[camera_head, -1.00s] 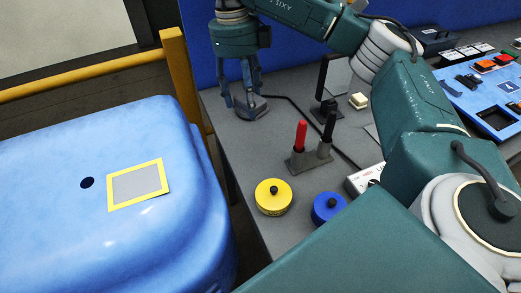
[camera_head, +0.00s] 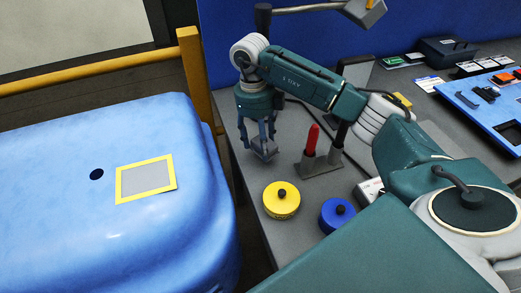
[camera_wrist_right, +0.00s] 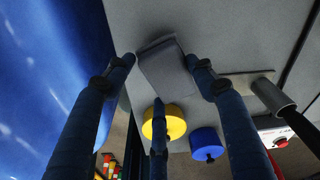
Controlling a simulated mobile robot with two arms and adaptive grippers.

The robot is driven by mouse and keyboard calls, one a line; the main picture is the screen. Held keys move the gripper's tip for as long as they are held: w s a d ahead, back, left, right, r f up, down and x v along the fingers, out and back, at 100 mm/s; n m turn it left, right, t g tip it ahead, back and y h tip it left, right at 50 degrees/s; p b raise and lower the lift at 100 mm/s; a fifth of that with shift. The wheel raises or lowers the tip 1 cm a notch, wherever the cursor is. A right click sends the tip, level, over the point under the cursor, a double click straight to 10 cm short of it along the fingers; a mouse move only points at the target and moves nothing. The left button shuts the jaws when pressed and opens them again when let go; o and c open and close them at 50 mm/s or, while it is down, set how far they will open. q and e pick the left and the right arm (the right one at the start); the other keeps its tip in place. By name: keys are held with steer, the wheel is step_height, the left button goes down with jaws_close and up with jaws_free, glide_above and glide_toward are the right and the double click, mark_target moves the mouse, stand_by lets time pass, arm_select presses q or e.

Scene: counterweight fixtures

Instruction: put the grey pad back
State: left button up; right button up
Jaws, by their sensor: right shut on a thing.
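My right gripper (camera_head: 258,138) points down over the grey bench, near its left edge. Its fingers are shut on the grey pad (camera_head: 266,150), which hangs tilted below them. In the right wrist view the pad (camera_wrist_right: 166,68) is between the blue fingers (camera_wrist_right: 165,75). Whether it touches the bench is hard to tell. A yellow-bordered grey rectangle (camera_head: 146,179) lies on top of the blue rounded housing (camera_head: 60,235), left of the gripper. My left gripper is not in view.
A yellow knobbed disc (camera_head: 281,200) and a blue one (camera_head: 338,214) stand in front of the gripper. A red-handled tool (camera_head: 311,140) stands in a grey holder to the right. A yellow rail post (camera_head: 193,77) rises between housing and bench.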

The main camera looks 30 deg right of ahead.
mark_target(260, 152)
step_height(260, 152, down, 4)
steer(key=shift+r+p, duration=0.2)
steer(key=shift+p, duration=0.25)
steer(key=shift+f, duration=0.25)
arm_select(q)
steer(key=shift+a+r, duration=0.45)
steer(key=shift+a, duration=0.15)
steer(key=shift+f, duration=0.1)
arm_select(e)
steer(key=shift+f, duration=0.2)
steer(key=o, duration=1.1)
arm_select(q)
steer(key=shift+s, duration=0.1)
arm_select(e)
steer(key=shift+r, duration=0.2)
